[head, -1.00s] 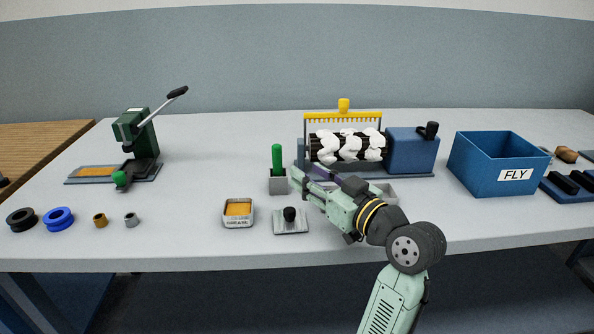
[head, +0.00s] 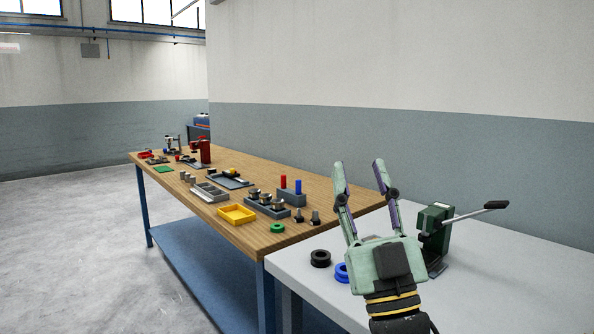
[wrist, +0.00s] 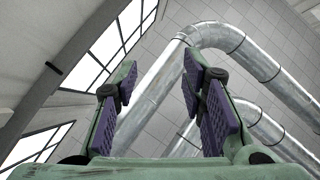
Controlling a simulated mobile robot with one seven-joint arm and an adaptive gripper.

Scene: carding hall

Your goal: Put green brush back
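No green brush shows in the views of this moment. My gripper (head: 360,164) is raised above the near left end of the pale table (head: 480,285), its fingers pointing up. The fingers are spread apart with nothing between them. The wrist view also shows my gripper (wrist: 168,85) open and empty, with purple pads, against the ceiling and silver ducts.
A green lever press (head: 436,226) stands right of my gripper on the pale table. A black ring (head: 320,258) and a blue ring (head: 342,272) lie to its left. A wooden bench (head: 236,173) beyond holds a yellow tray (head: 237,214) and many small parts.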

